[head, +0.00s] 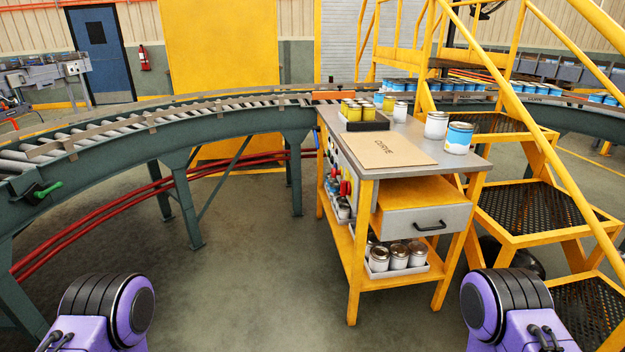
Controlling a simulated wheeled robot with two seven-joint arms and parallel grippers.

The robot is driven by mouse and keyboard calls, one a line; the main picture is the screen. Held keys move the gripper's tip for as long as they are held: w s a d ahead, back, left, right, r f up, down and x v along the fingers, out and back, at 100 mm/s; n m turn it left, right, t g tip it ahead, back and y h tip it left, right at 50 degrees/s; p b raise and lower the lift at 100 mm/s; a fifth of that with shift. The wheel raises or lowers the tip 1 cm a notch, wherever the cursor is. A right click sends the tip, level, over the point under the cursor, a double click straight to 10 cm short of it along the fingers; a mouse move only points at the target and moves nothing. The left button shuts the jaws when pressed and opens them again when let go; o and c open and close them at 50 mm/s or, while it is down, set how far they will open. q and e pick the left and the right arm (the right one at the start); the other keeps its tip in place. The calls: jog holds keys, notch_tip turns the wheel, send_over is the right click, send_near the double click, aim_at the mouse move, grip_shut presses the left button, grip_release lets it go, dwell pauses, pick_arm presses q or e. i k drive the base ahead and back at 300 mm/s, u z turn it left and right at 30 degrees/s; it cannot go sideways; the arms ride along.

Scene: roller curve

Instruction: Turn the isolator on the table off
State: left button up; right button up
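The workbench table (470,160) with a grey top and yellow frame stands right of centre. On its left side, small red, yellow, blue and dark fittings (345,188) sit on a panel seen at a steep angle. I cannot tell which of them is the isolator or how it is set. Only purple and black links of my two arms show at the bottom left and bottom right. Neither gripper is in view.
A cardboard sheet (391,149), yellow tins and several paint cans (459,138) stand on the table; more cans (398,257) fill its lower shelf. A curved roller conveyor (150,140) runs behind and left. Yellow steps (520,205) stand right. The floor (260,260) ahead is clear.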

aim_at(345, 185)
jog(key=u, duration=0.25)
jog(key=i, duration=0.9)
jog(key=z, duration=0.65)
jog(key=i, duration=0.55)
jog(key=z, duration=0.5)
